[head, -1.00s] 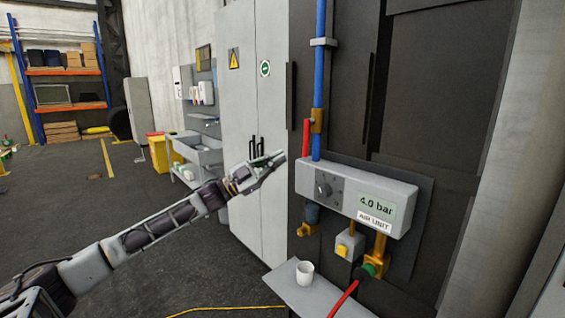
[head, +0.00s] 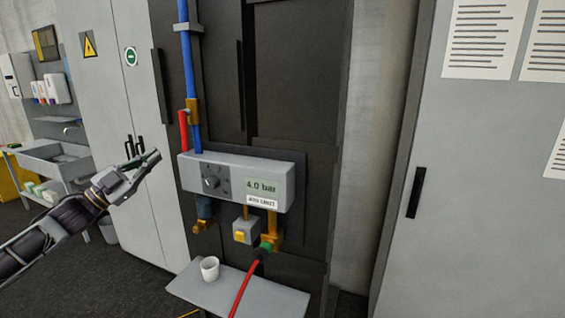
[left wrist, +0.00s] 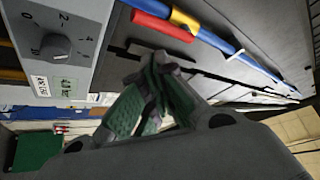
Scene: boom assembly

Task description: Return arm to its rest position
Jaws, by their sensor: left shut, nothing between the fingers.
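My left arm comes in from the left in the head view. Its gripper (head: 145,163) is shut and empty, in front of the grey cabinet and just left of the air unit. The air unit (head: 235,180) is a grey box with a dark knob (head: 211,183) and a display reading 4.0 bar. The gripper looks apart from it. In the left wrist view the green-padded fingers (left wrist: 150,100) are together, and the knob (left wrist: 56,46) with its numbered scale shows at upper left. My right gripper is not in view.
A red lever (head: 184,131) and blue pipe (head: 187,60) rise above the unit. A red hose (head: 243,290) hangs from the green fitting below. A white cup (head: 209,268) stands on a grey shelf (head: 260,297). A sink (head: 55,160) is at left, a grey cabinet (head: 490,180) at right.

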